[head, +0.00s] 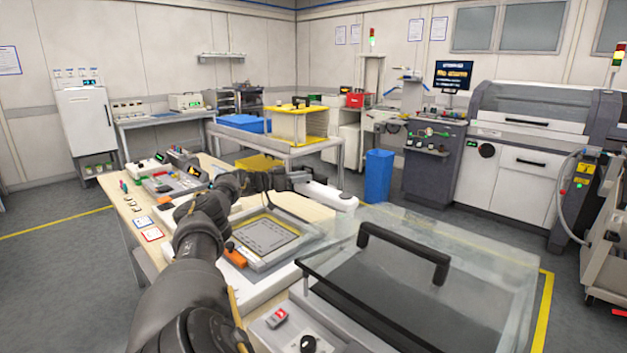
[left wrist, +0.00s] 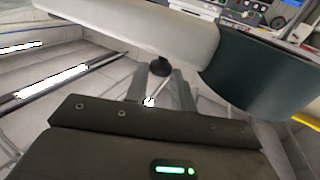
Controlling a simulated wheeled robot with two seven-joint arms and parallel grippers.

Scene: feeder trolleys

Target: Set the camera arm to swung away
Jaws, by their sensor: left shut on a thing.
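The camera arm (head: 325,193) is a white, rounded bar above the wooden bench, beside the framed plate on the bench. Its pale bar (left wrist: 150,32) crosses the top of the left wrist view, with a dark green part at the right. My left gripper (head: 292,179) reaches in from the left to the near end of the bar. In the left wrist view its fingers (left wrist: 160,92) are shut on a small black knob (left wrist: 160,67) just below the bar. Where the knob joins the bar is hard to see. My right gripper is not in view.
A clear lid with a black handle (head: 405,245) stands at the front right of the bench. The framed plate (head: 262,238) lies below the camera arm. A blue bin (head: 378,177) stands on the floor behind. Grey floor is free at the left.

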